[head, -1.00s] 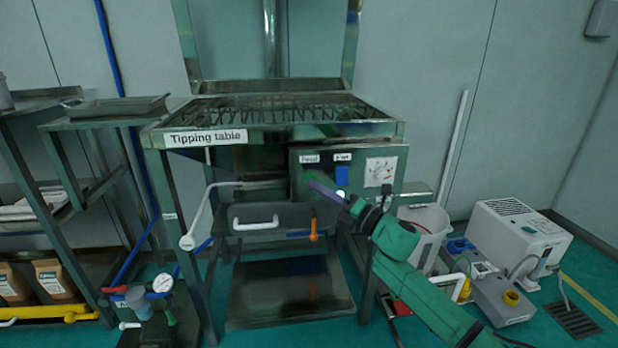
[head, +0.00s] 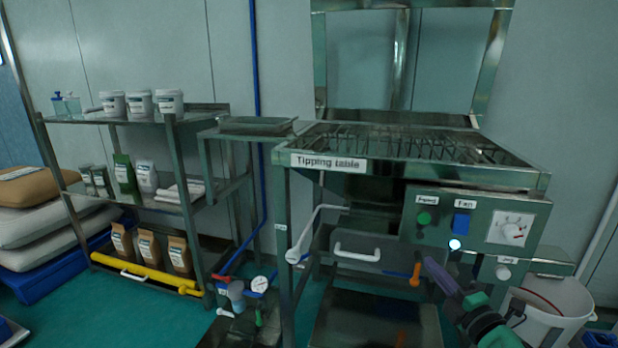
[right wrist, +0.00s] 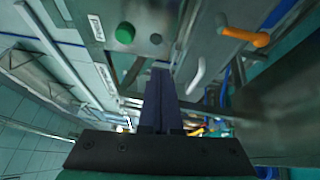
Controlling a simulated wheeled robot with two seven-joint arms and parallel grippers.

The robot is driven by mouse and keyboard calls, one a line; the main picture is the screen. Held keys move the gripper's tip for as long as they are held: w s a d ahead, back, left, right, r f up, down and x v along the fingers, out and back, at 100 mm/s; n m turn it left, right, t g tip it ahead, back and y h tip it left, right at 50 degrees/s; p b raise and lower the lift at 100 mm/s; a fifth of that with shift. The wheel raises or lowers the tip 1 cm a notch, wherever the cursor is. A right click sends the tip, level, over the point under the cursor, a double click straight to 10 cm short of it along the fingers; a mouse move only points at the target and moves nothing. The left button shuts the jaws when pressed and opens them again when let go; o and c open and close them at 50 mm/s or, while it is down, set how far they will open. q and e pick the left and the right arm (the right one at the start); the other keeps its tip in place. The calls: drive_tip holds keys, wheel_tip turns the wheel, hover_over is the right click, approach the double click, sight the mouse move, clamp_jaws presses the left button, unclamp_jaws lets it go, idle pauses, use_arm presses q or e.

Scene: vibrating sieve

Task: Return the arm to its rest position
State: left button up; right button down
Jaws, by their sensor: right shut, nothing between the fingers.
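My right gripper (head: 432,266) is at the lower right of the head view, in front of the tipping table's (head: 327,162) control box (head: 474,222). Its purple fingers are together with nothing between them. The fingers also show in the right wrist view (right wrist: 160,75), pointing up the picture. The orange handle (head: 416,275) is just left of the fingertips in the head view, and I cannot tell whether they touch. My left gripper is in neither view.
The control box carries a green button (head: 424,218), a blue switch (head: 461,224) and a white dial (head: 510,229). A white bucket (head: 548,300) stands at the right. A shelf rack (head: 120,118) with tubs and bags is at the left. Green floor shows between rack and table.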

drive_tip(key=s+a+f+m+g+h, duration=0.2)
drive_tip(key=s+f+m+g, duration=0.3)
drive_tip(key=f, duration=0.4)
drive_tip(key=s+a+f+m+g+h, duration=0.1)
drive_tip(key=s+f+m+g+h, duration=0.15)
drive_tip(key=s+f+m, duration=0.45)
drive_tip(key=s+a+f+m+g+y+p, duration=0.1)
drive_tip(key=s+a+f+m+g+p, duration=0.2)
drive_tip(key=s+a+f+g+p, duration=0.25)
drive_tip(key=s+a+f+m+g+y+p, duration=0.1)
drive_tip(key=s+a+f+m+g+p, duration=0.3)
drive_tip(key=s+f, duration=0.4)
use_arm(q)
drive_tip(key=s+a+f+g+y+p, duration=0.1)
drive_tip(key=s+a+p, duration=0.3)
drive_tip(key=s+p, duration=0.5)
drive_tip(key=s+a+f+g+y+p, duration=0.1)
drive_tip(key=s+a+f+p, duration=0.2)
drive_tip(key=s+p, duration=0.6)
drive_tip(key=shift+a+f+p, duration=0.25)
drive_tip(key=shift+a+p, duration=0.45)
drive_tip(key=shift+p, duration=0.2)
use_arm(e)
drive_tip(key=s+d, duration=0.4)
drive_tip(key=s, duration=0.5)
drive_tip(key=s+d+f, duration=0.1)
drive_tip(key=s+d, duration=0.2)
drive_tip(key=s, duration=0.6)
drive_tip(key=shift+d+g+h, duration=0.3)
drive_tip(key=shift+d+h, duration=0.05)
